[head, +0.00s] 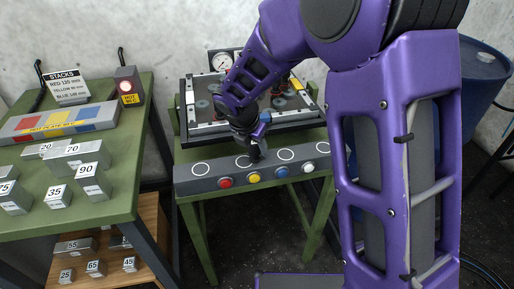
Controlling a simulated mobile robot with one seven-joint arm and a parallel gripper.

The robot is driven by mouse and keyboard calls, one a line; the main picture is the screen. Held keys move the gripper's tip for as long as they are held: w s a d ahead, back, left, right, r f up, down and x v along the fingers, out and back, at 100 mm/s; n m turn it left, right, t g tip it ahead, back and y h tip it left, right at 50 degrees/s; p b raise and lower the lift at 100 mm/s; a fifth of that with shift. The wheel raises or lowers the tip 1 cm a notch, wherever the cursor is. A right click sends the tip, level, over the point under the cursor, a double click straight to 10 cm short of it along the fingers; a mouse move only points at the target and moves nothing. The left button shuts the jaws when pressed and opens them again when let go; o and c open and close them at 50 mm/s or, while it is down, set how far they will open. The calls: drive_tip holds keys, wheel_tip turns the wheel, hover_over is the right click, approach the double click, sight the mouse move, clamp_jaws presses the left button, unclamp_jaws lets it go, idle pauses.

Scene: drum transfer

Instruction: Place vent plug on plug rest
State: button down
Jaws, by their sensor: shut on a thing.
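My gripper (257,148) is at the green stand, low over the grey strip along its front edge, beside the second white ring from the left. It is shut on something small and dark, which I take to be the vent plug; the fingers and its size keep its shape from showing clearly. I cannot tell whether it touches the strip. I cannot make out which part is the plug rest; the grey strip (200,182) with several white rings is under my gripper.
Red (225,182), yellow (254,178), blue (282,173) and white (308,168) buttons line the strip's front. A black-framed tray and a gauge (222,62) stand behind. A green table (115,185) with numbered blocks is left. A blue drum (485,80) is right, partly behind my arm.

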drive_tip(key=shift+f, duration=0.2)
drive_tip(key=shift+c, duration=2.4)
unclamp_jaws()
drive_tip(key=shift+r, duration=0.15)
drive_tip(key=shift+r, duration=0.35)
drive_tip(key=p+v, duration=0.3)
drive_tip(key=v, duration=0.8)
drive_tip(key=shift+s, duration=0.2)
drive_tip(key=shift+a+r, duration=0.1)
drive_tip(key=shift+r, duration=0.05)
